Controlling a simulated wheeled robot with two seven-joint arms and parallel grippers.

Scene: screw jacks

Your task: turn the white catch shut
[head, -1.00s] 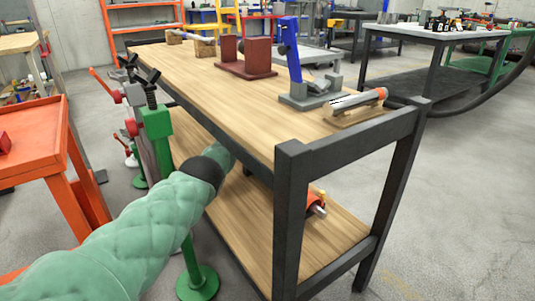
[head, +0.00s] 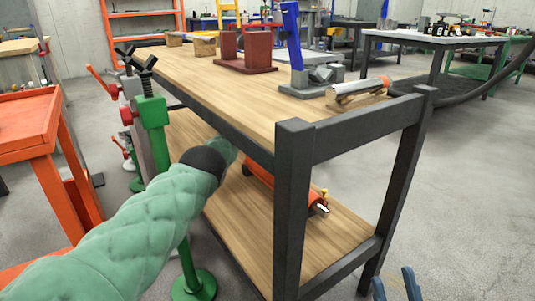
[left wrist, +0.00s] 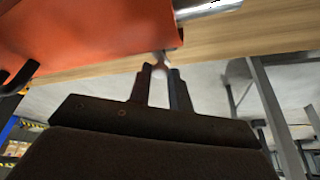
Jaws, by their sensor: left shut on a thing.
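An orange screw jack (head: 318,201) lies on the lower shelf of the workbench, partly hidden by the bench leg; its bright metal rod points right. In the left wrist view its orange body (left wrist: 90,35) fills the upper left. The white catch (left wrist: 159,62) shows there as a small pale piece at the body's lower right corner. My left gripper (left wrist: 160,73) has its fingertips close together on the catch. In the head view my left arm reaches under the bench top and its gripper is hidden. My right gripper (head: 397,284) shows blue fingers spread apart, empty, low at the right.
The wooden bench top (head: 200,75) is above the shelf (head: 345,240), with a dark front leg (head: 293,215) close to the jack. A green stand (head: 155,125) is beside my left arm. An orange cart (head: 30,125) is at left. The floor at right is clear.

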